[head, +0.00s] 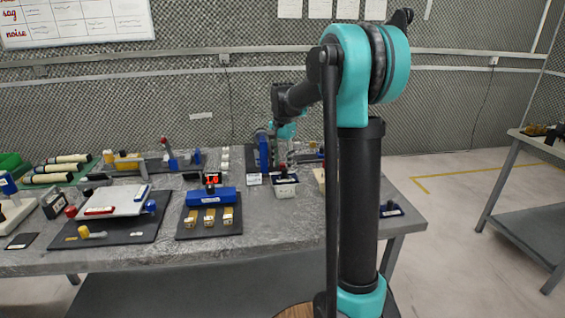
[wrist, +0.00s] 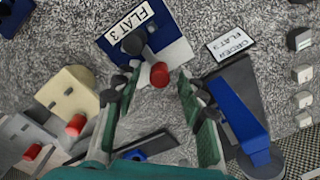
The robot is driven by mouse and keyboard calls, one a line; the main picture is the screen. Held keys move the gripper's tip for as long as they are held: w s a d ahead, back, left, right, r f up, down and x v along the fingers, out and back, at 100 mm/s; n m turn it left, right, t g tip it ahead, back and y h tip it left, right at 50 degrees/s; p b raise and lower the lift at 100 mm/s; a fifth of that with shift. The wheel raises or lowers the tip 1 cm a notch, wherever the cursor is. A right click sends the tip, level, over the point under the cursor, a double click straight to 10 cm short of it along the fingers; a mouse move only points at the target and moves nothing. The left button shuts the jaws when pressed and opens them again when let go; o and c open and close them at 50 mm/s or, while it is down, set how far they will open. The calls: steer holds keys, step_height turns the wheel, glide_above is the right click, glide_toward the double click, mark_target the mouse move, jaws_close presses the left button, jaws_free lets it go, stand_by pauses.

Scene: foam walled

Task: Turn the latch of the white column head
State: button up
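A white block with a dark blue top and a "FLAT 3" label (wrist: 141,12) is at the top middle of the wrist view. I cannot tell whether the left finger touches the lever. In the head view the fingers are too small to make out.
A tall blue piece (wrist: 238,108) stands close to the right finger, beside a card (wrist: 231,45). A cream block (wrist: 66,93) with a red knob is at the left. A blue holder (head: 211,196) and a white tilted board (head: 113,201) stand further left on the table.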

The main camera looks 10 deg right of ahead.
mark_target(282, 164)
step_height(282, 164, up, 12)
stand_by(0.7)
